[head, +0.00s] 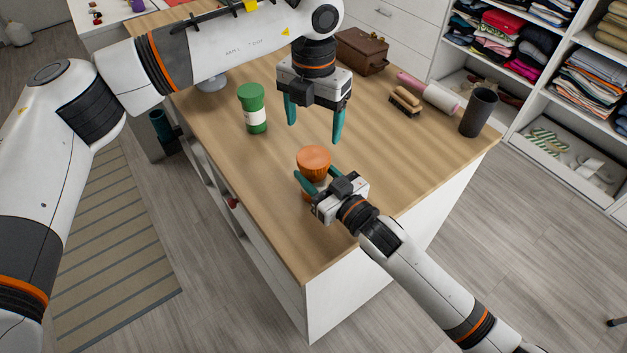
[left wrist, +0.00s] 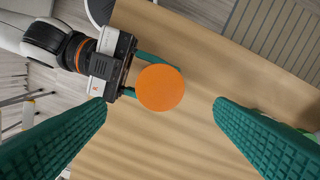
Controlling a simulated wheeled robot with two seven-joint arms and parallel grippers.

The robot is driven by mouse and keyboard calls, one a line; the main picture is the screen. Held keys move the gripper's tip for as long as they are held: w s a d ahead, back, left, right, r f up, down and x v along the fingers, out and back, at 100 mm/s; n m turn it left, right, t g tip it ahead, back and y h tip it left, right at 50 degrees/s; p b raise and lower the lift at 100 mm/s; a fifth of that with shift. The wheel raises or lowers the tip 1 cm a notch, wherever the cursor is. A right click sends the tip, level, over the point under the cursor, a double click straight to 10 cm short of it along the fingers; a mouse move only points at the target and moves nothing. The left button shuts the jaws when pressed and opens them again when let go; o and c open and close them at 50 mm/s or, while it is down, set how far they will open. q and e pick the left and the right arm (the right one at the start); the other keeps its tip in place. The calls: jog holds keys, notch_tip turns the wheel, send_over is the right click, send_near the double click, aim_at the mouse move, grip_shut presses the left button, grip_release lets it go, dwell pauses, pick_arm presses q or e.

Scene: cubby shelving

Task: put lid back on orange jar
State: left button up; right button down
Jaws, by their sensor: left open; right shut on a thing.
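The orange jar (head: 308,193) stands upright near the front edge of the wooden table, mostly hidden behind my right gripper (head: 316,179), which is shut on it. An orange ridged lid (head: 314,161) sits on top of the jar and looks level; whether it is fully seated I cannot tell. In the left wrist view the lid (left wrist: 160,88) is a plain orange disc covering the jar. My left gripper (head: 314,132) is open and empty, pointing down above the lid, fingers apart and not touching it.
A green jar with a white label (head: 254,110) stands left of my left gripper. A brown case (head: 362,51), a brush (head: 406,101), a rolling pin (head: 430,93) and a dark cup (head: 479,112) stand toward the back and right. The table's middle right is clear.

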aim_at(314, 156)
pick_arm(q)
jog(key=shift+f, duration=4)
jog(key=c, duration=1)
jog(key=m, duration=0.5)
jog(key=o, duration=1.1)
jog(key=shift+o, duration=0.2)
jog(key=shift+r, duration=0.1)
